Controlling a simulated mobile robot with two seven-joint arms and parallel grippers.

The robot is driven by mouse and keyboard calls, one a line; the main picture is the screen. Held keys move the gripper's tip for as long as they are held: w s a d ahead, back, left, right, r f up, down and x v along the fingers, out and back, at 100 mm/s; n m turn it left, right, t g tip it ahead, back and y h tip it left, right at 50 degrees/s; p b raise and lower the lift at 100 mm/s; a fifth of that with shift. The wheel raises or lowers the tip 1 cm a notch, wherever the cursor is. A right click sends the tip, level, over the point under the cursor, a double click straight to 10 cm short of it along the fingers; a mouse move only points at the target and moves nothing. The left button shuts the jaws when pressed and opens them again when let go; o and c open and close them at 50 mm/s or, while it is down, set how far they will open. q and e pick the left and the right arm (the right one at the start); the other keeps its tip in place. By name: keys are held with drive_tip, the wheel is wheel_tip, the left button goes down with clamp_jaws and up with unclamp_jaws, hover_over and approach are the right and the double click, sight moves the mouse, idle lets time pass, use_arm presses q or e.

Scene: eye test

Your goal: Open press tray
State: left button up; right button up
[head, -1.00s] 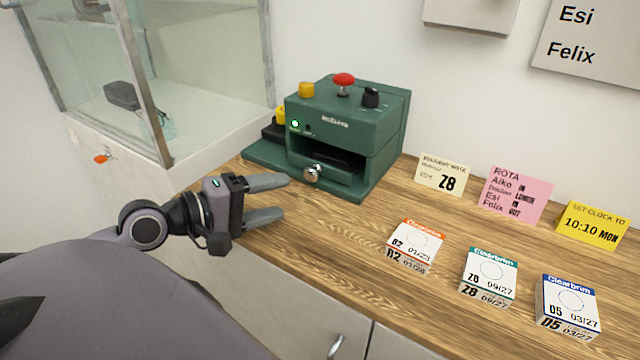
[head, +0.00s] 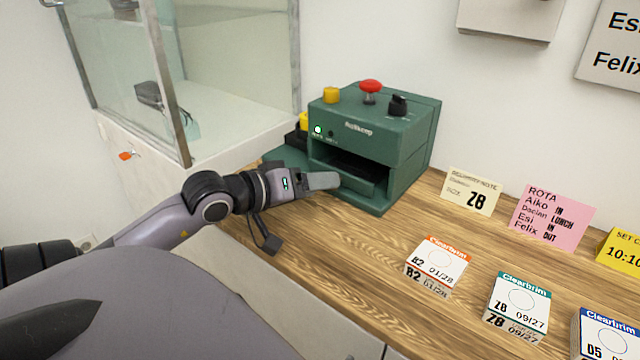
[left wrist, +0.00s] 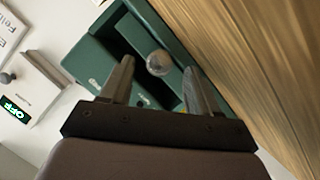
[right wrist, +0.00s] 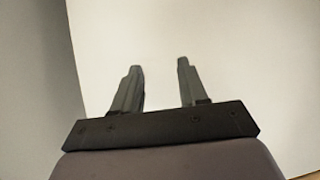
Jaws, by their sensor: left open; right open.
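The green press (head: 375,140) stands at the back of the wooden counter, with a red button (head: 370,86) on top and a green light on its front. Its tray (head: 362,184) sits in the front slot. The tray's round knob (left wrist: 158,62) shows in the left wrist view, between the fingertips of my open left gripper (head: 325,181). I cannot tell if the fingers touch it. In the head view the gripper hides the knob. My right gripper (right wrist: 158,67) is open and empty, away from the press, in front of a plain pale surface.
Several Clearbrim boxes, including an orange-edged one (head: 437,262), stand on the counter (head: 340,245) at right. A cream note (head: 470,192) and a pink note (head: 551,217) stand behind them. A glass cabinet (head: 235,75) is left of the press. The counter before the press is clear.

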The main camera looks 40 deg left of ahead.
use_arm(q)
drive_tip(key=shift+x, duration=0.8)
